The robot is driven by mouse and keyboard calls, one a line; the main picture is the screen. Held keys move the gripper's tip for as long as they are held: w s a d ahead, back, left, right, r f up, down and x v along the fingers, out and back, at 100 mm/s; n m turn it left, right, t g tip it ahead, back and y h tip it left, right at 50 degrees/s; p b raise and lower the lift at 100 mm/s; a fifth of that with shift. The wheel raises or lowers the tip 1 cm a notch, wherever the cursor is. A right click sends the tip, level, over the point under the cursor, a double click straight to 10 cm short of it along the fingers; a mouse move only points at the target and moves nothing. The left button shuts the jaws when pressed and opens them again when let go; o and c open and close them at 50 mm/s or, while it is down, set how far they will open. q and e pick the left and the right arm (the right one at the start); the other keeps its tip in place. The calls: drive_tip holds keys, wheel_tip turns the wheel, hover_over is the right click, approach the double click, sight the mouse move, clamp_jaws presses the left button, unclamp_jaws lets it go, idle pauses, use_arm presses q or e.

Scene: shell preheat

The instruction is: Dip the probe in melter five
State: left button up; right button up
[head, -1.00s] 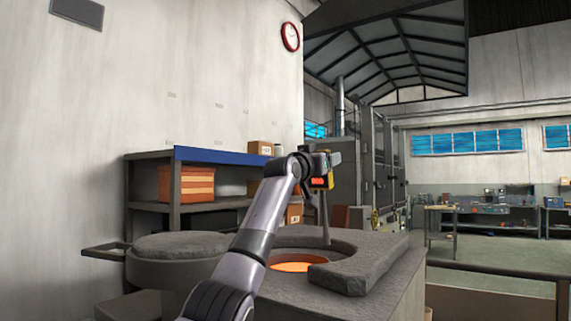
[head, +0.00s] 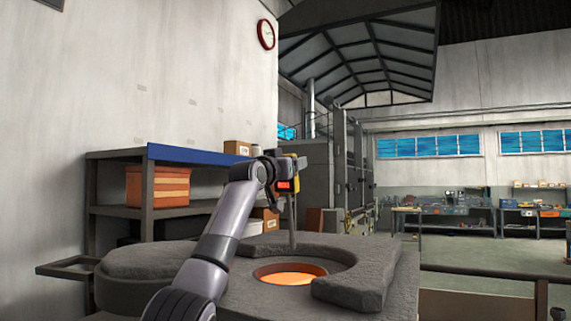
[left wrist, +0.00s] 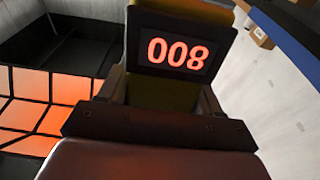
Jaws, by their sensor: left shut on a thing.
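My left gripper (head: 292,165) is shut on the probe, a yellow and black handheld unit with a red-lit display (head: 283,185) and a thin grey rod (head: 292,222) hanging nearly upright. In the left wrist view the display (left wrist: 178,53) reads "008" as pictured. The melter (head: 262,302) has a round opening with a glowing orange pool (head: 290,278). The rod's lower end appears behind the pool, near the far rim of the opening, and looks clear of the melt; its exact height is hard to tell. No melter number is legible. My right gripper is out of view.
A raised, broken-looking grey collar (head: 352,288) curves around the opening's right side. A round grey lid-like slab (head: 150,260) lies to the left. A shelf with a blue edge (head: 190,153) and an orange crate (head: 157,187) stands behind. A rail (head: 490,275) runs at right.

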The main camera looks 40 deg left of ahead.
sight(282, 182)
use_arm(q)
drive_tip(key=shift+a+f, duration=0.35)
drive_tip(key=shift+f, duration=1.75)
wheel_tip(282, 182, down, 8)
drive_tip(key=b, duration=0.4)
drive_tip(key=shift+r+b, duration=0.25)
drive_tip(key=shift+b, duration=0.15)
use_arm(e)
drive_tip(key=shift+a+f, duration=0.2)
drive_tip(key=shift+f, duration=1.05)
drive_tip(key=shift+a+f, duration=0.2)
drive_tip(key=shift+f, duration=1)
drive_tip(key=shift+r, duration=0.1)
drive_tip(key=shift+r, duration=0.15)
